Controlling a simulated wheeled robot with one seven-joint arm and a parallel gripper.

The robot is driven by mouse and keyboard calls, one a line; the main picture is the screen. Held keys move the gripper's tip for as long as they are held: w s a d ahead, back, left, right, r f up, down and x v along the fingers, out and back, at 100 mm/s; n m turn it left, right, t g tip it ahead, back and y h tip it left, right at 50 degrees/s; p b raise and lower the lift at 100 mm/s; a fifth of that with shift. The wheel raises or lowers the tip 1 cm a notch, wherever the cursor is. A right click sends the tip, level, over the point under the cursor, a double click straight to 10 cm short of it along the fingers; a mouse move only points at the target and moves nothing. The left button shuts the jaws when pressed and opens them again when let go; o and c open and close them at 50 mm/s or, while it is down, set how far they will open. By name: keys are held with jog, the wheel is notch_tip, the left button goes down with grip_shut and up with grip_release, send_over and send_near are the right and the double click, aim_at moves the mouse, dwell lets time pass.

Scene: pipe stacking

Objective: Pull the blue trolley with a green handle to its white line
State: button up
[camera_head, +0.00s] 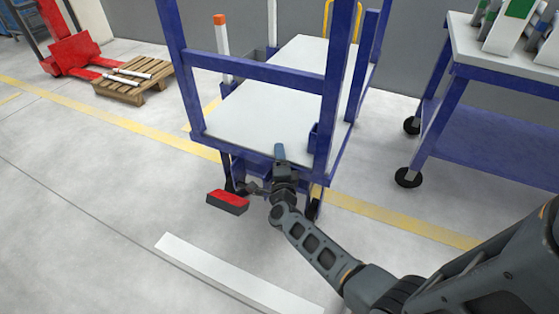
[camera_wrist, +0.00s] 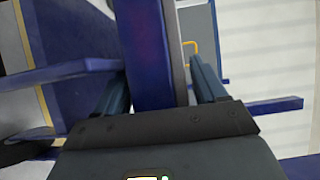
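The blue-framed trolley (camera_head: 260,72) with a pale deck stands in the middle of the head view. No green handle can be made out on it. A white line (camera_head: 225,272) lies on the floor in front of it, apart from the trolley. My gripper (camera_head: 280,160) is at the trolley's near lower edge, left of its right front post. In the wrist view, a blue bar (camera_wrist: 147,55) runs between the fingers of my gripper (camera_wrist: 160,82). The fingers are spread, with a gap on the right side. Whether they touch the bar is unclear.
A red and dark block (camera_head: 228,200) shows left of my gripper. A second blue trolley (camera_head: 495,125) with a loaded top stands at right. A wooden pallet (camera_head: 135,88) and a red jack (camera_head: 75,52) are at far left. The floor around the white line is clear.

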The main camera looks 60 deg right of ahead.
grip_shut()
dwell(0.5)
